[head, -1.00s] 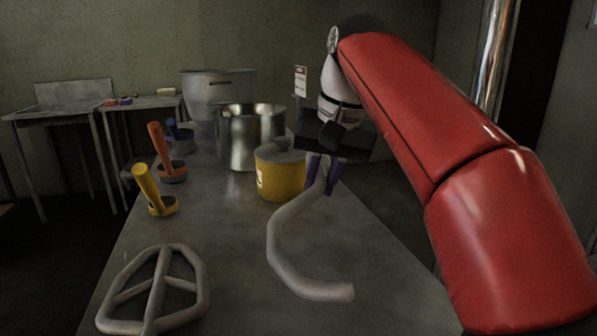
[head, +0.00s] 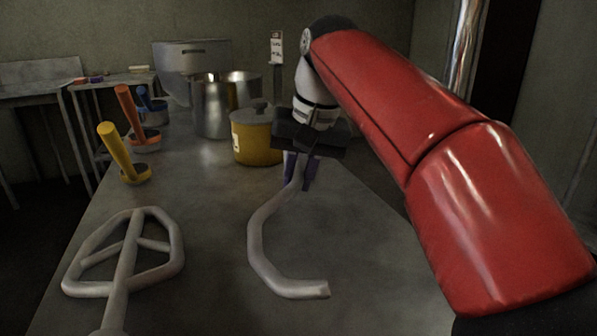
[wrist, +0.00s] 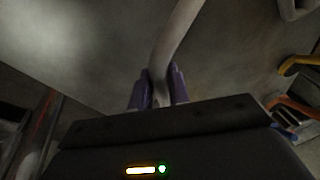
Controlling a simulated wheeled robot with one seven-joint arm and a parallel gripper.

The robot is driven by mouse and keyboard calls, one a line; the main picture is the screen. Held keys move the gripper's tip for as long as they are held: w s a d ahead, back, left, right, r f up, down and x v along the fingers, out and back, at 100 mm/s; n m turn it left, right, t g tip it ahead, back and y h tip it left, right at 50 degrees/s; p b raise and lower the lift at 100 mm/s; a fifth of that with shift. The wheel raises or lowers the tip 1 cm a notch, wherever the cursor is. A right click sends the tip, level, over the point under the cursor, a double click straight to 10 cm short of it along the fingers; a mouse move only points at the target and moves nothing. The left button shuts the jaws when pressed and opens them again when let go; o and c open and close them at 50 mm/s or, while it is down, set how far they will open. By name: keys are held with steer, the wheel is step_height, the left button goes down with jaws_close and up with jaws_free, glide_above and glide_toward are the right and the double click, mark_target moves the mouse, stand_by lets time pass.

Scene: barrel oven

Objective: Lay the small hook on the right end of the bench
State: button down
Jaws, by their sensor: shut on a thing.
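The small hook (head: 256,238) is a grey, curved, C-shaped bar over the right half of the bench (head: 205,215). My gripper (head: 301,182) is shut on the hook's upper end, between its purple fingers. In the wrist view the hook's shank (wrist: 175,42) runs up from between the fingers (wrist: 158,88). The hook's free end points right, toward the near side of the bench. I cannot tell whether the hook touches the bench top or hangs just above it.
A grey flat beater (head: 128,260) lies at the near left. A yellow lidded pot (head: 254,142), a steel pot (head: 212,112) and a large grey bowl (head: 190,62) stand behind. Yellow (head: 116,148), orange (head: 127,107) and blue-handled tools line the left edge. The bench's right side looks clear.

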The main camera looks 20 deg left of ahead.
mark_target(295, 215)
steer(key=shift+f+b, duration=1.1)
steer(key=shift+f, duration=0.65)
steer(key=shift+f+b, duration=0.45)
steer(key=shift+f, duration=0.25)
steer(key=c, duration=1.2)
jaws_free()
steer(key=shift+s, duration=0.1)
steer(key=shift+c, duration=0.2)
steer(key=shift+f, duration=0.1)
